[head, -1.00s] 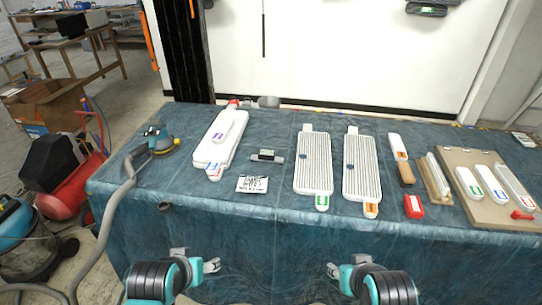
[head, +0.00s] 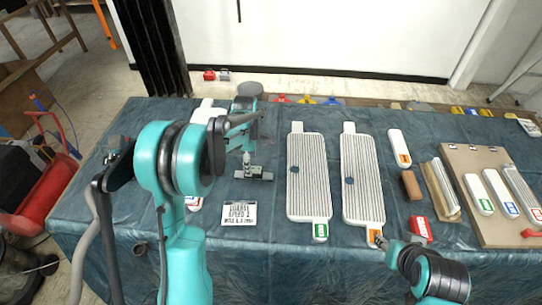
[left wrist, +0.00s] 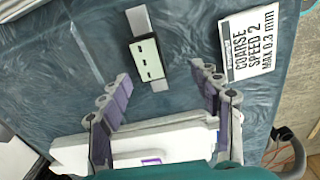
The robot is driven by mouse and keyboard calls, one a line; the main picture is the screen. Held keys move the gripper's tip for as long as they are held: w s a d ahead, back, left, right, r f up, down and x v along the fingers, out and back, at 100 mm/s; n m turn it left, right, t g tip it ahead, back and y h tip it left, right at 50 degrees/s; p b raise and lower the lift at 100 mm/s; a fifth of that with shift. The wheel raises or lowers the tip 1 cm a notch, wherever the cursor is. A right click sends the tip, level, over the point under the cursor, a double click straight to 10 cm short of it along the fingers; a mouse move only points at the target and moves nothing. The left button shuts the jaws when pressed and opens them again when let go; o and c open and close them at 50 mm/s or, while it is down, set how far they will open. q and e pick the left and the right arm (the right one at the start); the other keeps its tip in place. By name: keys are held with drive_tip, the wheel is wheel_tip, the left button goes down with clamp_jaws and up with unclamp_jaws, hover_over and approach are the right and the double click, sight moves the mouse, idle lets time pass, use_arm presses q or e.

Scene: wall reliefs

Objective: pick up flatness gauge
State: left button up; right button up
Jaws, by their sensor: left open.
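The flatness gauge (head: 255,174) is a small dark device with a display and light metal ends. It lies flat on the blue cloth, just behind a printed card. In the left wrist view the gauge (left wrist: 148,58) lies beyond the fingertips, between their lines. My left gripper (head: 246,150) hangs above and just behind the gauge, partly hidden by its own arm. In the left wrist view its two purple-grey fingers (left wrist: 163,92) are spread and empty. My right gripper (head: 383,240) is low at the table's front, near an orange-labelled board; its fingers are too small to read.
The card (head: 239,213) reads "COARSE SPEED 2". A white sanding tool (left wrist: 135,143) lies below the left fingers in the wrist view. Two ribbed boards (head: 309,175) lie to the right. Further right are sanding blocks and a brown board (head: 472,160).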

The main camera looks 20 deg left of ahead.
sight(253, 169)
use_arm(q)
drive_tip(key=shift+w+f, duration=0.3)
drive_tip(key=shift+w, duration=0.25)
drive_tip(key=shift+w+d+f+n, duration=0.1)
drive_tip(key=shift+f+n, duration=0.1)
drive_tip(key=shift+n, duration=0.1)
wheel_tip(253, 169, down, 2)
drive_tip(key=shift+b, duration=0.45)
drive_tip(key=f, duration=0.2)
drive_tip(key=f+b, duration=0.2)
drive_tip(key=f, duration=0.1)
drive_tip(key=shift+w+f, duration=0.3)
drive_tip(key=shift+w, duration=0.1)
drive_tip(key=shift+r, duration=0.15)
drive_tip(key=c, duration=1.4)
